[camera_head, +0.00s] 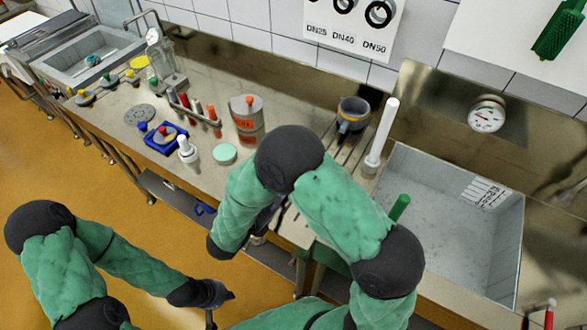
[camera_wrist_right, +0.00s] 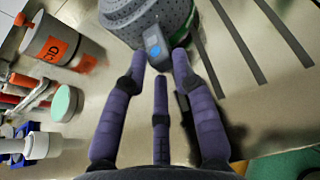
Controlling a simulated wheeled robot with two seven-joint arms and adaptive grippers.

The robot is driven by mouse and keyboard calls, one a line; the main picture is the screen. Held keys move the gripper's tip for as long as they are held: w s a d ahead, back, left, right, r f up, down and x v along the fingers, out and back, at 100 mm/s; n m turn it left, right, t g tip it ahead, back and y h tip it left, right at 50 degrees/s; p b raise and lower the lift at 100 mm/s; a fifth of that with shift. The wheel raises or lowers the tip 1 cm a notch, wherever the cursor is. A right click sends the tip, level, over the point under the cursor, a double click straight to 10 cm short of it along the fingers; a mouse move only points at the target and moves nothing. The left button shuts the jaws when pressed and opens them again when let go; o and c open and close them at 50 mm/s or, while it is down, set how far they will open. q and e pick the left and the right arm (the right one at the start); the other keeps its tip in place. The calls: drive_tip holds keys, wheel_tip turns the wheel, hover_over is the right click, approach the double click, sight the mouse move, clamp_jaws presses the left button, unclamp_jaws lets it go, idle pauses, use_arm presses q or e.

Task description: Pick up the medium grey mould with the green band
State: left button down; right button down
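A grey perforated mould (camera_wrist_right: 135,18) shows at the top of the right wrist view, cut off by the frame edge, with a blue-grey tag (camera_wrist_right: 154,44) on its near side. My left gripper (camera_head: 218,294) hangs low over the floor, fingers unclear.
An orange-labelled grey container (camera_head: 247,112), a mint-green disc (camera_head: 224,153), a white-capped bottle (camera_head: 187,149) and a rack of red tubes (camera_head: 208,118) stand left on the counter. A white upright rod (camera_head: 383,130) and a sink (camera_head: 449,216) lie to the right.

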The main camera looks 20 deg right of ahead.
idle(0.3)
drive_tip(key=shift+r, duration=0.55)
wheel_tip(320, 180, up, 2)
drive_tip(key=shift+r+p, duration=0.1)
drive_tip(key=shift+p, duration=0.5)
drive_tip(key=d+r+p+v, duration=0.1)
drive_tip(key=r+p+v, duration=0.2)
drive_tip(key=v, duration=1.3)
drive_tip(key=shift+w+a+r, duration=0.2)
drive_tip(key=shift+r, duration=0.25)
drive_tip(key=shift+w+d, duration=0.1)
